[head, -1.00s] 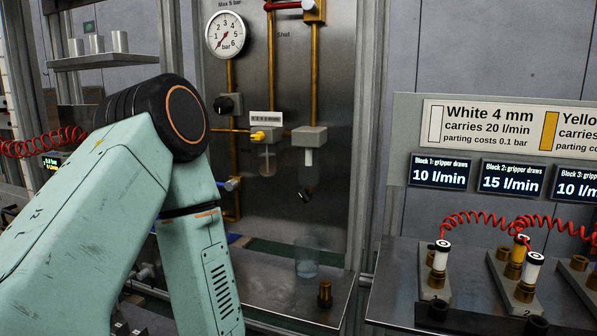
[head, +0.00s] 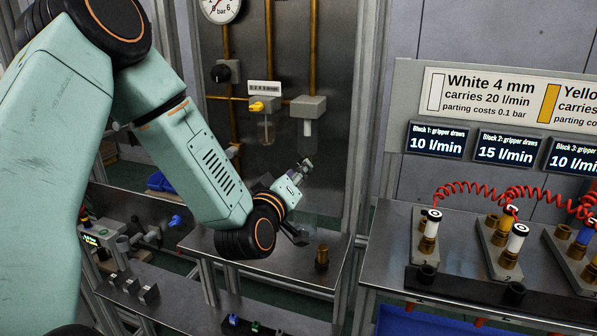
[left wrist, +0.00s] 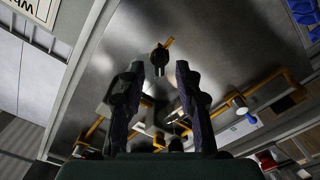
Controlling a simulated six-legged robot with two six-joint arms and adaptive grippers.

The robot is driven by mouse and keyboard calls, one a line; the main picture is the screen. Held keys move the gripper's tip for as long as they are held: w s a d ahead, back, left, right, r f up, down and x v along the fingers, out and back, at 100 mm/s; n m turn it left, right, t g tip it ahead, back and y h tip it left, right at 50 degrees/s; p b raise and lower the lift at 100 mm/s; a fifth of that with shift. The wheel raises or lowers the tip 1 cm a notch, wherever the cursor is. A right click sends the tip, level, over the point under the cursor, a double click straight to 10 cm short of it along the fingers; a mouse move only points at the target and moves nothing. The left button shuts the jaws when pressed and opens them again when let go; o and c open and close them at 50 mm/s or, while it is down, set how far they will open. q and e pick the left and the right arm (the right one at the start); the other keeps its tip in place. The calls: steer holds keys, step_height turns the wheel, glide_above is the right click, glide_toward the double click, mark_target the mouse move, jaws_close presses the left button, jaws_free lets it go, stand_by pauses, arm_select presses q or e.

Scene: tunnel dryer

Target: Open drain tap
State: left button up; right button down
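A small black knob (left wrist: 159,57) with a short brass stub, apparently the drain tap, shows on the metal panel in the left wrist view. It appears beyond and between the fingertips of my left gripper (left wrist: 156,72), which are spread wide with nothing between them. In the head view my left gripper (head: 303,202) reaches the panel's lower right. Its upper finger overlaps the place below the right clear bowl (head: 307,130), so the tap is mostly hidden there. I cannot tell whether the gripper touches it. My right gripper is not in view.
A clear beaker (head: 309,226) stands on the metal shelf (head: 265,265), partly behind the gripper's lower finger, beside a brass fitting (head: 322,257). A yellow knob (head: 257,106) and a black knob (head: 221,73) sit higher on the panel. A bench with hose blocks stands right.

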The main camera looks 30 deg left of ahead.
arm_select(q)
steer(key=shift+x, duration=0.8)
steer(key=shift+c, duration=0.2)
jaws_close()
